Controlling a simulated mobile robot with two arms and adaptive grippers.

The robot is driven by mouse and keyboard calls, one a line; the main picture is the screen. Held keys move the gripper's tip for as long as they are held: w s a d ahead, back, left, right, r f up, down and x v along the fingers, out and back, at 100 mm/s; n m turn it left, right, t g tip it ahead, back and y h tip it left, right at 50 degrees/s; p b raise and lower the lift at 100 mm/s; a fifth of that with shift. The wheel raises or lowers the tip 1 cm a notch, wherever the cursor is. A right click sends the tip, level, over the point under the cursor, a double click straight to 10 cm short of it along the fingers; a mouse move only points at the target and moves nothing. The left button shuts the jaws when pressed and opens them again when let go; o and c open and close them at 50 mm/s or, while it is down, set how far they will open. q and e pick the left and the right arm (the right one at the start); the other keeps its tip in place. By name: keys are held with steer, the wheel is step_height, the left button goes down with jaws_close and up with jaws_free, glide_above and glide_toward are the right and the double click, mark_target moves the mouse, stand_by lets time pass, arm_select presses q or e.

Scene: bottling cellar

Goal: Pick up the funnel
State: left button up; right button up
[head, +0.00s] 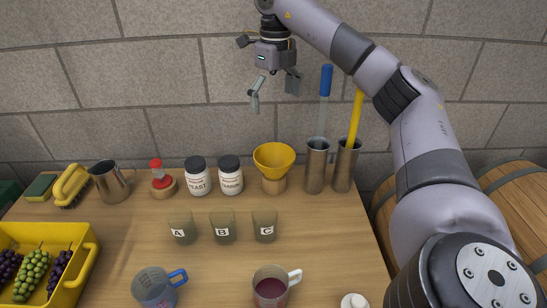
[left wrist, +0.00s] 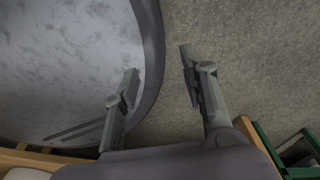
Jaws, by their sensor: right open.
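The yellow funnel (head: 274,158) sits wide end up in a small wooden stand (head: 273,185) at the back of the wooden table. My right gripper (head: 273,98) is open and empty, its fingers pointing down above the funnel in the picture, with a clear gap between them. My left gripper (left wrist: 160,80) shows in the left wrist view, its fingers apart and nothing between them. The funnel is not in the left wrist view.
Two metal cylinders (head: 315,179) holding blue- and yellow-handled tools stand right of the funnel. Two white jars (head: 229,180) stand left of it. Cups A, B and C (head: 265,229) are in front. A stone wall (head: 150,95) rises behind.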

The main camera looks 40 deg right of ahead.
step_height(320, 180, down, 5)
steer(key=b, duration=0.3)
glide_toward(274, 156)
steer(key=s+a+f, duration=0.2)
steer(key=s, duration=0.1)
steer(key=f, duration=0.3)
steer(key=f+p, duration=0.1)
steer(key=f, duration=0.1)
steer(key=shift+a, duration=0.3)
arm_select(q)
steer(key=shift+s+f, duration=0.2)
steer(key=shift+f, duration=0.8)
arm_select(e)
steer(key=shift+c, duration=0.6)
steer(key=c, duration=0.7)
